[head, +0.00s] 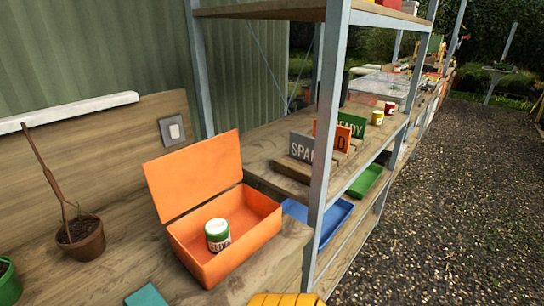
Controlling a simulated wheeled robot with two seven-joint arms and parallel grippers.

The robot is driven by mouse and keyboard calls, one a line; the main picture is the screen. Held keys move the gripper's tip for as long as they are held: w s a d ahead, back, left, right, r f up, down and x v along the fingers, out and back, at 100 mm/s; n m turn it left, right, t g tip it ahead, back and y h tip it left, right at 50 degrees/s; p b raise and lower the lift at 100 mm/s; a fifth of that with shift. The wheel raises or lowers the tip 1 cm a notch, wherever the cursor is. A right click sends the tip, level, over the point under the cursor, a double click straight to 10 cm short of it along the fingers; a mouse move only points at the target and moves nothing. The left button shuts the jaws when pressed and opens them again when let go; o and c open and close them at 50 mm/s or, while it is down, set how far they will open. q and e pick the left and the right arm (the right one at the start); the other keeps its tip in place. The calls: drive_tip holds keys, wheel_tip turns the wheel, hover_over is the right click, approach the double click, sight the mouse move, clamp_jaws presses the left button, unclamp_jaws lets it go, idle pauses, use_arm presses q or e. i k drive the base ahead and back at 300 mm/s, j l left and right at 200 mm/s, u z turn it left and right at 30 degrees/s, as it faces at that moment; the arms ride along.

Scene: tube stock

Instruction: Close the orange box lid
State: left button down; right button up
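The orange box (228,264) stands on the wooden bench to the left of the metal shelf post. Its lid (196,172) is open, standing up and leaning back from the rear edge. A white and green tin (217,235) with partly readable lettering sits inside the box, towards the front. Neither of my grippers shows in the head view.
A brown pot with a bare stem (82,238) stands left of the box, with a green pot (8,282) at the left edge. A shelf post (325,150) rises just right of the box. A teal item (146,296) and a yellow item (286,299) lie in front.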

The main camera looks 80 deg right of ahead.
sight(178, 181)
drive_tip(key=z, duration=2)
